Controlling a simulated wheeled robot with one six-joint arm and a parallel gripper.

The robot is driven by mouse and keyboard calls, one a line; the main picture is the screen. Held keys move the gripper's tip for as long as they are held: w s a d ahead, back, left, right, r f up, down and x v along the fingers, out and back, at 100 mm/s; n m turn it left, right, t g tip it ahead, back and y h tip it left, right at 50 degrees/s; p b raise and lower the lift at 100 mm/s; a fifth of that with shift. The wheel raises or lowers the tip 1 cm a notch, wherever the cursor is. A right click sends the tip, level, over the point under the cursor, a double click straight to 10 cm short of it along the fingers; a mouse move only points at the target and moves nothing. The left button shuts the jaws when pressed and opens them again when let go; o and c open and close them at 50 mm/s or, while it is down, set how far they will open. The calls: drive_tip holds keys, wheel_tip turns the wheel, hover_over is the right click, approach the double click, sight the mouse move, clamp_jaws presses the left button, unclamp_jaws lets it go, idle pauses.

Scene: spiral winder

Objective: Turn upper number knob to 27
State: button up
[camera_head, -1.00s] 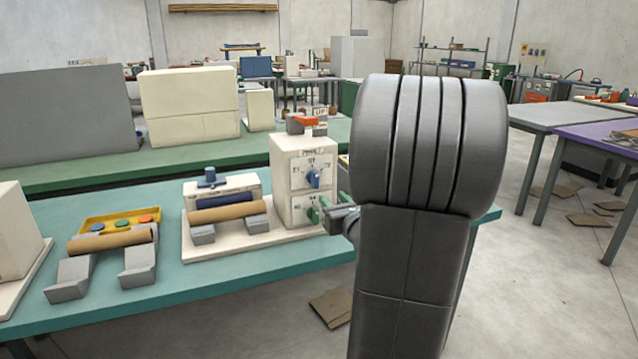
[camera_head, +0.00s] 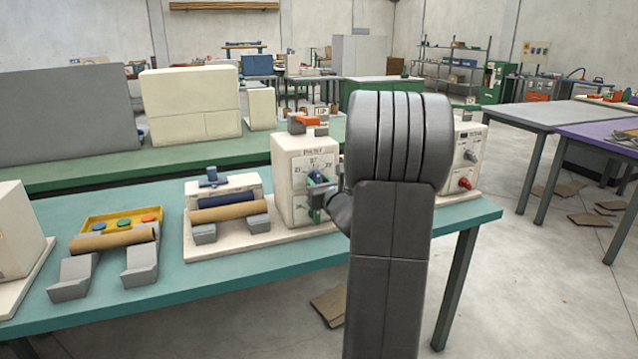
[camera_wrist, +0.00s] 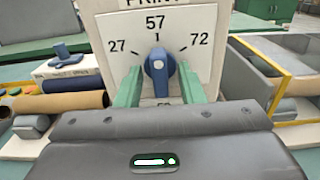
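The upper number knob (camera_wrist: 159,68) is blue with a white mark and sits on a white dial plate (camera_wrist: 203,28) with 27 at left, 57 at top and 72 at right. Its pointer stands upright, towards 57. My gripper (camera_wrist: 159,76) has its green fingers on either side of the knob, with a small gap showing on each side, so it looks open around it. In the head view the knob (camera_head: 316,177) is partly covered by my gripper (camera_head: 322,188) at the face of the cream machine (camera_head: 291,160). The lower part of the panel is mostly hidden.
A brown roll (camera_head: 228,212) lies on supports left of the dial. Another roll (camera_head: 113,239) and a yellow button panel (camera_head: 98,221) are farther left on the teal table (camera_head: 145,288). A second cream box with a red knob (camera_head: 465,183) stands right of my arm.

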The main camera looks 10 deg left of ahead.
clamp_jaws()
drive_tip(key=shift+f+n+b, duration=0.15)
drive_tip(key=shift+n+b, duration=0.15)
drive_tip(key=shift+b, duration=0.4)
drive_tip(key=n+b, duration=1.1)
drive_tip(key=b, duration=0.3)
drive_tip(key=shift+n, duration=0.3)
drive_tip(key=shift+o, duration=0.7)
unclamp_jaws()
